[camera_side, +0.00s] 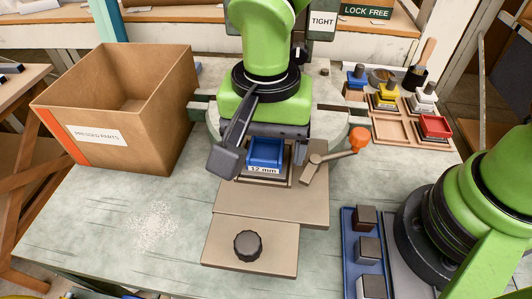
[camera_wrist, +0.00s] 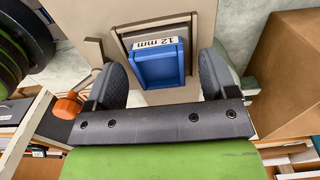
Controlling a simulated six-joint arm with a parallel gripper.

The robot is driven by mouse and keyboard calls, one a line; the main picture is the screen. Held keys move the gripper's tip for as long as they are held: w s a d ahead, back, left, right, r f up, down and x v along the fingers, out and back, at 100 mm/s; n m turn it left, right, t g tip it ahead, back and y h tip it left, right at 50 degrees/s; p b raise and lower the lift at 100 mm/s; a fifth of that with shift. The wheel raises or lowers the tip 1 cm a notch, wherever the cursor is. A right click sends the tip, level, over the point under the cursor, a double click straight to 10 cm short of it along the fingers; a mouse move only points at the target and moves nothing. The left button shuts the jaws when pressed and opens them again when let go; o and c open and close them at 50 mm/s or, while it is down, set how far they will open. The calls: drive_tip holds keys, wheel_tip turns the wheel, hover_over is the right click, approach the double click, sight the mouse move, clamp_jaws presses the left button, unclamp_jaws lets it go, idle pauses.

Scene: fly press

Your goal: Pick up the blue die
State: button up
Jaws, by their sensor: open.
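The blue die (camera_side: 265,152) is a small open block with a white "12 mm" label on its front. It sits in a square seat on the tan press bed (camera_side: 290,202) in the side view. In the wrist view the blue die (camera_wrist: 160,66) lies ahead of and between my fingers. My gripper (camera_side: 262,150) is open, with one finger left of the die and the other mostly hidden behind or beside it. In the wrist view my gripper (camera_wrist: 160,85) shows both dark finger pads apart, with nothing clamped between them.
An orange-knobbed lever (camera_side: 335,150) stands just right of the die. A cardboard box (camera_side: 125,105) stands at left. A wooden rack (camera_side: 405,120) with other dies is at back right, and a blue tray (camera_side: 348,250) with blocks at front right. A black knob (camera_side: 248,245) is in front.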

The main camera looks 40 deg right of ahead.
drive_tip(key=c, duration=1.3)
